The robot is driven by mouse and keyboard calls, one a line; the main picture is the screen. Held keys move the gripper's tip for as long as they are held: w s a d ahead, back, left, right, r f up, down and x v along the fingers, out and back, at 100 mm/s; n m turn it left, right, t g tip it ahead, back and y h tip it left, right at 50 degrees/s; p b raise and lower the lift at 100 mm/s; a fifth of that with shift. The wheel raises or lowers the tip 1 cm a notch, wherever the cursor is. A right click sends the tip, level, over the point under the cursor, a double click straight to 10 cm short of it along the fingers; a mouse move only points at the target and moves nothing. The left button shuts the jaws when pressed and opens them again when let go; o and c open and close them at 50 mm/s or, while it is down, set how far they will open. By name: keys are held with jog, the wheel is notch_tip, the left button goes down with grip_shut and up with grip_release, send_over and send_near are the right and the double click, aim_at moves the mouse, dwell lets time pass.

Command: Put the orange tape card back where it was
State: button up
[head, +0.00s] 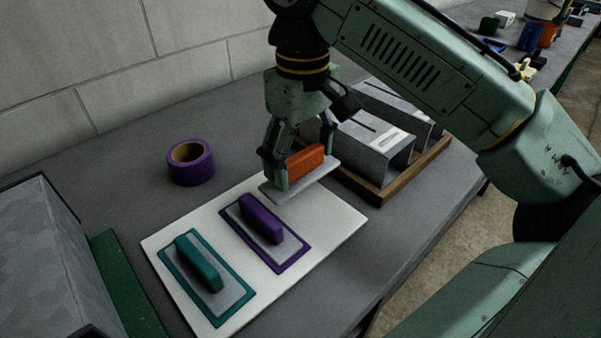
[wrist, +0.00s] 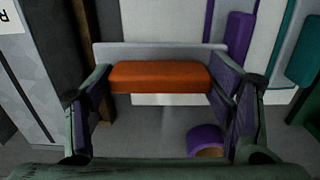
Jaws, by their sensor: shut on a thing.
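The orange tape card is a grey plate (head: 318,180) with an orange grip block (head: 306,161). My gripper (head: 300,168) is shut on the orange block and holds the card above the far right part of a white board (head: 335,213). In the wrist view the orange block (wrist: 160,77) spans between my two fingers. On the board, a purple-handled card (head: 262,219) lies inside a purple outline and a teal-handled card (head: 199,265) lies inside a teal outline. The board surface under the held card is partly hidden.
A purple tape roll (head: 190,163) stands on the grey bench left of the board. A wooden tray (head: 376,196) with grey metal duct pieces (head: 372,148) is close on the right. A grey metal box (head: 45,262) and green strip (head: 124,285) are at the left.

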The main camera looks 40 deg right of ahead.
aim_at(301, 174)
jog(key=shift+f, duration=1.9)
jog(key=o, duration=1)
jog(key=shift+f, duration=0.1)
jog(key=shift+o, duration=0.2)
notch_tip(301, 174, up, 10)
jog(key=p, duration=0.8)
jog(key=shift+r, duration=1.1)
